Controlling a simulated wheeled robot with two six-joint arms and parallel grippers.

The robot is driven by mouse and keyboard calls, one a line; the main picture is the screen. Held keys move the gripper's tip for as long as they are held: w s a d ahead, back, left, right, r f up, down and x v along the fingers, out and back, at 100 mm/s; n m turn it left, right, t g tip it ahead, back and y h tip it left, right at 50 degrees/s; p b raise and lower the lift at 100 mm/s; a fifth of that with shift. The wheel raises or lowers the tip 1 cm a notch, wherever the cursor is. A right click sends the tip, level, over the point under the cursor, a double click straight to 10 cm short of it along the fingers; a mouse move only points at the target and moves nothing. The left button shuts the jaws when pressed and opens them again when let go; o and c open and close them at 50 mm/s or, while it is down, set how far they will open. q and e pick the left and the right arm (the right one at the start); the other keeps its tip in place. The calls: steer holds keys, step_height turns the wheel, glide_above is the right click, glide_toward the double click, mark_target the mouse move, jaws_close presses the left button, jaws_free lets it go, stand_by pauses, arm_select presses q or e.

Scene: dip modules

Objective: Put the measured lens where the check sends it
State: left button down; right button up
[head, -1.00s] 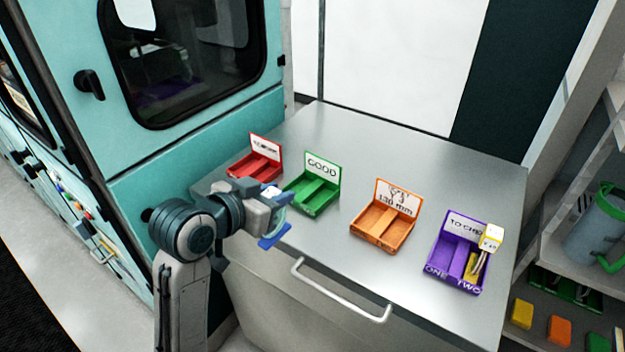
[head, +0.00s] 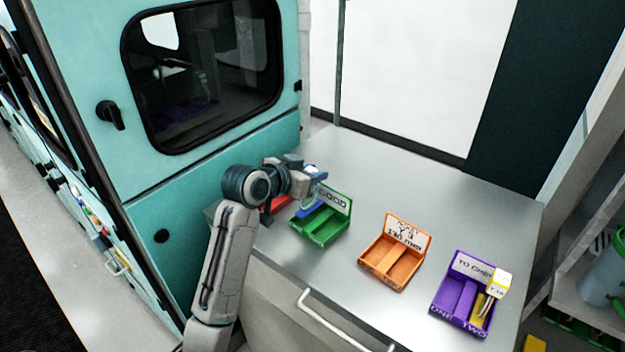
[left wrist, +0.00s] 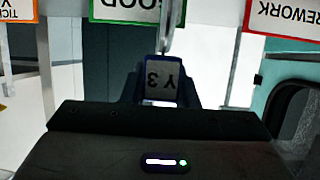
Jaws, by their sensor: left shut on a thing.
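My left gripper (head: 314,186) is shut on the lens and holds it over the back part of the green GOOD tray (head: 322,238). In the left wrist view the lens (left wrist: 167,35) shows edge-on as a thin pale rim, with a tab marked Y 3 (left wrist: 162,76) between the fingers. The green tray looks empty. The red REWORK tray (head: 281,203) is mostly hidden behind the gripper; its sign (left wrist: 288,18) shows upside down in the left wrist view. My right gripper is not in view.
An orange tray (head: 396,266) with a 130 mm sign looks empty. A purple TO CHECK tray (head: 455,298) has a yellow piece with a white tag (head: 500,283) in its right compartment. A teal cabinet stands left. The steel top is clear between trays.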

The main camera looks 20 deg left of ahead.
arm_select(q)
steer(key=f, duration=0.1)
steer(key=f+p, duration=0.1)
steer(key=f, duration=0.1)
steer(key=shift+w+f+p, duration=0.1)
steer(key=shift+w+p, duration=0.15)
steer(key=shift+p, duration=0.05)
steer(key=shift+f, duration=0.15)
steer(key=shift+f, duration=0.1)
steer(key=c, duration=1.1)
jaws_free()
steer(key=shift+s+a, duration=0.1)
steer(key=shift+s, duration=0.05)
steer(key=shift+s+a+r+b, duration=0.15)
steer(key=shift+s+r+b, duration=0.05)
steer(key=shift+s+b, duration=0.1)
steer(key=shift+b+v, duration=1.25)
steer(key=shift+v, duration=4.35)
